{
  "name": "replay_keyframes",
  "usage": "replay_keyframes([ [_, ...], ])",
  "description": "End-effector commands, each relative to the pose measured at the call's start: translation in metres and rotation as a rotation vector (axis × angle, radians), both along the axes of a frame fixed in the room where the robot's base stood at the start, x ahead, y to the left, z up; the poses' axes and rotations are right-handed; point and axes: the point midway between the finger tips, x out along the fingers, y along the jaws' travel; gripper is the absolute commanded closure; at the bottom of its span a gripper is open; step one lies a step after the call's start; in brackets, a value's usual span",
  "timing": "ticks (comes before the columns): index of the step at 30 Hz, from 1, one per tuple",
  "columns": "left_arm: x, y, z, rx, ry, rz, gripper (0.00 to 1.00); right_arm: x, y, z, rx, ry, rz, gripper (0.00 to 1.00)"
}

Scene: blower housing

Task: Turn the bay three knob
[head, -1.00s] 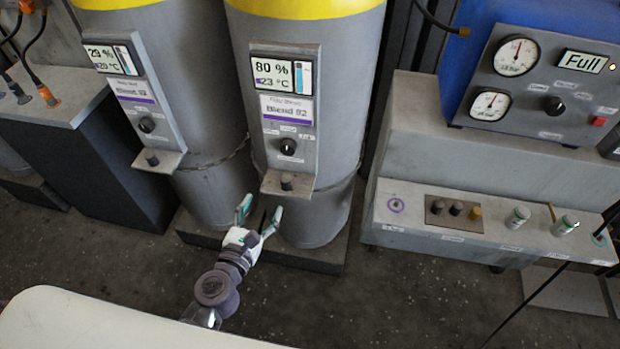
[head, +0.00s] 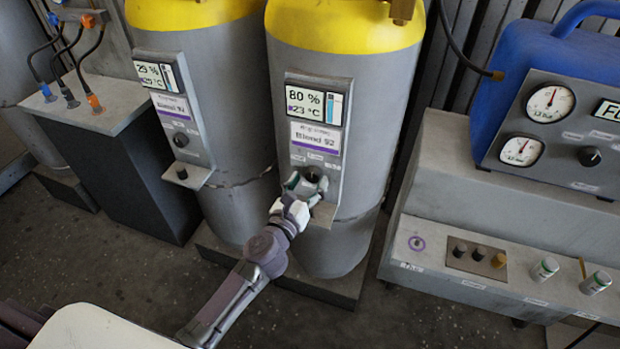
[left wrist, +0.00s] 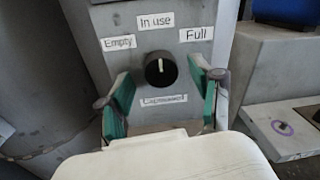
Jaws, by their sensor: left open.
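A black round knob (left wrist: 160,68) with a white pointer mark sits on the grey panel of the right-hand cylinder (head: 345,110). In the left wrist view, labels "Empty", "In use" and "Full" surround it above, and a fourth label is below. Its white mark points up, toward "In use". My left gripper (left wrist: 160,98) is open, with one green-padded finger on each side of the knob, apart from it. In the head view my left gripper (head: 303,185) is at the panel, just below the knob (head: 312,174), which it partly covers. My right gripper is not in view.
A second cylinder (head: 195,100) with its own knob (head: 180,140) stands to the left. A small ledge (head: 325,213) juts out under the panel. At right is a grey bench (head: 480,190) with a blue gauge unit (head: 545,70).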

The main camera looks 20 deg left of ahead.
Motion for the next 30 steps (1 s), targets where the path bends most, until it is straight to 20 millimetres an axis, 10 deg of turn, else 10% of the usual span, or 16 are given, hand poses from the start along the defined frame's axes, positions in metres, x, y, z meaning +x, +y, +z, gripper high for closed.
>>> replay_keyframes([
  [13, 0.0118, -0.0015, 0.0001, 0.001, 0.0, -0.001, 0.35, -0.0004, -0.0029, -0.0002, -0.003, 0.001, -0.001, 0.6],
  [24, 0.0115, -0.0014, 0.0, 0.001, 0.0, -0.001, 0.95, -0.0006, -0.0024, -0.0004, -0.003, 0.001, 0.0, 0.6],
  [30, 0.0115, -0.0014, 0.0006, 0.014, -0.001, -0.001, 0.95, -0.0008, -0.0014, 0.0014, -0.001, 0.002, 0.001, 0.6],
])
